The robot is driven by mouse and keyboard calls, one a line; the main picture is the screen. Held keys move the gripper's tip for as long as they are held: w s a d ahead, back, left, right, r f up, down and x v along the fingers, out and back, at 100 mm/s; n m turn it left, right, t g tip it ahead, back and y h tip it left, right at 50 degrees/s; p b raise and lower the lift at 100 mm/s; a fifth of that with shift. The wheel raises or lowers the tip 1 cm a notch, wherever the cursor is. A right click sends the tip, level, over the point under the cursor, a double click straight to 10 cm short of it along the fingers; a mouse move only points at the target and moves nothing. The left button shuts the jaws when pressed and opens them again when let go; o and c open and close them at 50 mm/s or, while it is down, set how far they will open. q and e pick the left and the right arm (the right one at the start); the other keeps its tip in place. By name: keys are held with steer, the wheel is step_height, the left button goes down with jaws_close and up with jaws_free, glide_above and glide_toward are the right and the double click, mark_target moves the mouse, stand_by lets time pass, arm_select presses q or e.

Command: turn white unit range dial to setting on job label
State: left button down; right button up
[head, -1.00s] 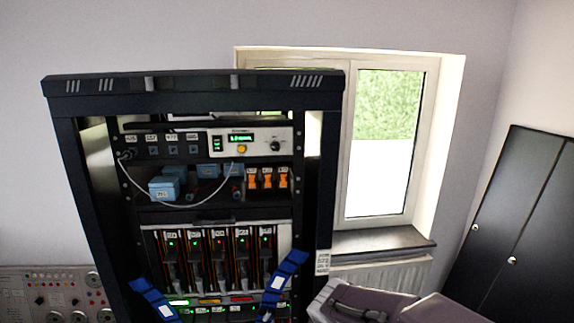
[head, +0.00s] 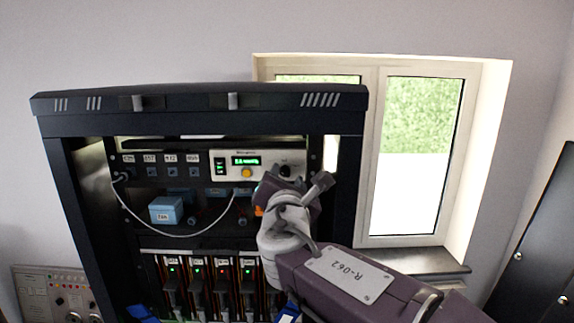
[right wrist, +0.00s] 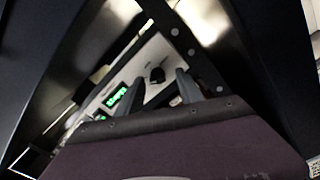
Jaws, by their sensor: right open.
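The white unit (head: 210,165) sits in the upper right of the black rack, with a green lit display (head: 246,160), a yellow button and a dark range dial (head: 285,170) at its right. In the right wrist view the dial (right wrist: 157,75) shows just beyond the open fingers of my right gripper (right wrist: 162,90), roughly in line with the gap; I cannot tell if they touch it. In the head view my right gripper (head: 290,186) is in front of the rack just below the dial, its fingertips hard to make out. I cannot identify a job label. My left gripper is not in view.
The black rack frame (head: 345,170) stands close on the right of the dial. A loose white cable (head: 190,233) and a blue box (head: 165,210) are below the unit. Lit modules (head: 195,285) fill the lower bay. A window (head: 415,150) is behind.

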steer(key=shift+w+r, duration=0.15)
steer(key=shift+w, duration=0.6)
steer(key=shift+s+a+r, duration=0.1)
steer(key=shift+s+a, duration=0.2)
steer(key=shift+s, duration=0.2)
steer(key=shift+w+d, duration=0.15)
steer(key=shift+w, duration=0.05)
jaws_close()
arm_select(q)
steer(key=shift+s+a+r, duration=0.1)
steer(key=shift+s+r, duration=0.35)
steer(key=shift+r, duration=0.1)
